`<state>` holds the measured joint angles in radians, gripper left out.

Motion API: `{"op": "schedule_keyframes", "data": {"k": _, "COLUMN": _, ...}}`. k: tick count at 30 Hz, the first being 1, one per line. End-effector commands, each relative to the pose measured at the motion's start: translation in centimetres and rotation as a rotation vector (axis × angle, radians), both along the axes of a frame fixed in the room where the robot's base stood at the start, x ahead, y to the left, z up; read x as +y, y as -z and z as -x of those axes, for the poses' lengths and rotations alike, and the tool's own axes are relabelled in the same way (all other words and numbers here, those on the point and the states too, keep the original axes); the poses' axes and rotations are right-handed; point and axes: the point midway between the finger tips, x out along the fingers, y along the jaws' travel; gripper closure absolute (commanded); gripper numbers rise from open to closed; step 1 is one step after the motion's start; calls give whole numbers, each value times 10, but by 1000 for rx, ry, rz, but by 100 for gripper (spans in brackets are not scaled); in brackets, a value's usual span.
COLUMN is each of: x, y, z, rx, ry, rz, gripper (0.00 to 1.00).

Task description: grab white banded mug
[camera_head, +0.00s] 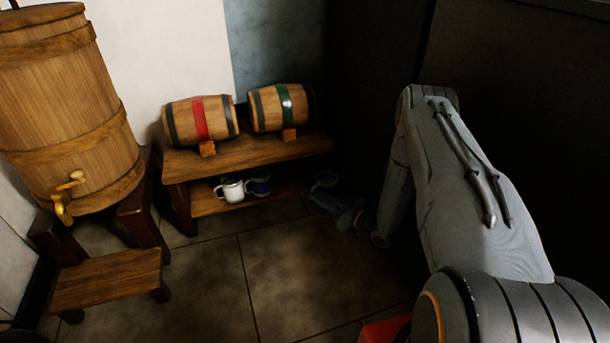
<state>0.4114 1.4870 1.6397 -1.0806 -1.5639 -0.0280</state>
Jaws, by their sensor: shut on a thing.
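My gripper (322,201) is low at the right end of the small wooden shelf, in shadow. It is shut on a pale mug (325,179). That mug is dim and small here, and I cannot make out a band on it. A white mug (232,189) with a dark inside stands upright on the lower shelf board, left of my gripper and apart from it. A blue mug (260,186) stands close beside the white one, between it and my gripper.
Two small kegs, one red-banded (201,118) and one green-banded (286,107), lie on the shelf top (250,152). A large barrel with a tap (70,110) stands at left, with a wooden stool (108,279) before it. Tiled floor (280,270) is open in front. A dark wall is at right.

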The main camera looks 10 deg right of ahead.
Motion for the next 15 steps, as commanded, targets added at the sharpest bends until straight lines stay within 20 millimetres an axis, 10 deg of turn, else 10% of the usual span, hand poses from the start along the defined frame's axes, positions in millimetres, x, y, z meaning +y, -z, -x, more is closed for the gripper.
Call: {"op": "schedule_keyframes", "data": {"k": 15, "x": 37, "y": -22, "z": -33, "rx": 1, "ry": 201, "rz": 0, "gripper": 100}}
